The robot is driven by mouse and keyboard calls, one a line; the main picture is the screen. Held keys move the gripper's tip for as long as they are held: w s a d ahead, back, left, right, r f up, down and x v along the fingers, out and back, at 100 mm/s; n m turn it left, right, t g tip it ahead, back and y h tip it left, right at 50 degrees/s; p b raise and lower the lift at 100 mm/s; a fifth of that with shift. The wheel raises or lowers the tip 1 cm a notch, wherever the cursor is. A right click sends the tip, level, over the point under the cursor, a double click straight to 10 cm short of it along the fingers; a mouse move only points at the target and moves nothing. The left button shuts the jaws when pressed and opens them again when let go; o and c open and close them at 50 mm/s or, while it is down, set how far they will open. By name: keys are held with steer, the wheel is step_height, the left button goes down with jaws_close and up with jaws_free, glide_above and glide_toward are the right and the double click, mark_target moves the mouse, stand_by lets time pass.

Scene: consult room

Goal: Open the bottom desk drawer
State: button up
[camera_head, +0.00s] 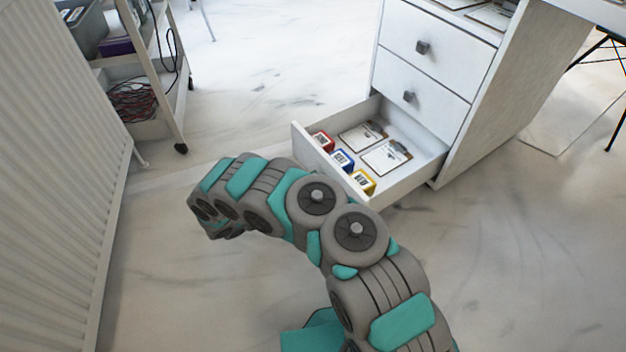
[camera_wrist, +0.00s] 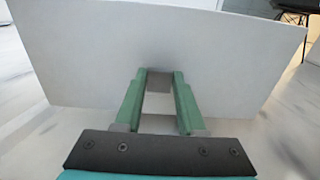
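The white desk drawer unit (camera_head: 432,50) stands at the upper right in the head view. Its bottom drawer (camera_head: 330,168) is pulled well out, and its inside shows. The upper two drawers are closed. In the wrist view the white drawer front (camera_wrist: 90,50) fills most of the picture. My gripper (camera_wrist: 159,76) is at this front, with its green fingers on both sides of the small grey knob (camera_wrist: 159,84). The knob fills the gap at the fingertips, so the gripper looks shut on it. In the head view my arm hides the gripper and this knob.
The open drawer holds red, blue and yellow boxes (camera_head: 343,160) and two clipboards (camera_head: 386,156). A wheeled shelf cart (camera_head: 165,75) stands at the upper left. A ribbed white panel (camera_head: 60,190) runs along the left. Floor (camera_head: 200,300) around my arm is clear.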

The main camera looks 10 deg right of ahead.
steer(key=o, duration=0.4)
steer(key=v, duration=0.7)
steer(key=shift+s+a+p, duration=0.2)
steer(key=shift+a+p, duration=0.1)
steer(key=shift+a, duration=0.05)
